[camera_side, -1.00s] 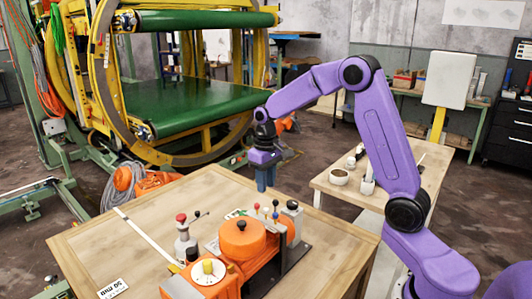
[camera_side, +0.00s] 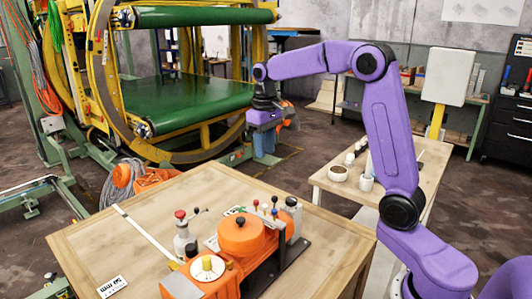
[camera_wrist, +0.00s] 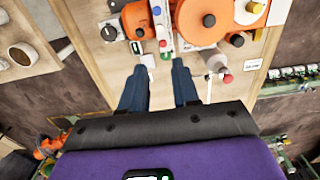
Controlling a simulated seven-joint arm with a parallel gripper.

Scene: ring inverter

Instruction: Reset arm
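My purple arm holds my gripper (camera_side: 264,146) in the air beyond the far edge of the wooden table, pointing down. In the wrist view my gripper (camera_wrist: 159,74) shows two dark blue fingers spread apart with nothing between them. The orange machine (camera_side: 241,236) with its round drum sits on the table, well below and nearer the side camera. In the wrist view the machine (camera_wrist: 194,18) lies at the top, beyond the fingertips.
The wooden table (camera_side: 100,242) carries a small bottle with a red cap (camera_side: 184,236). A second table (camera_side: 328,184) with small cups stands to the right. The air around my gripper looks clear.

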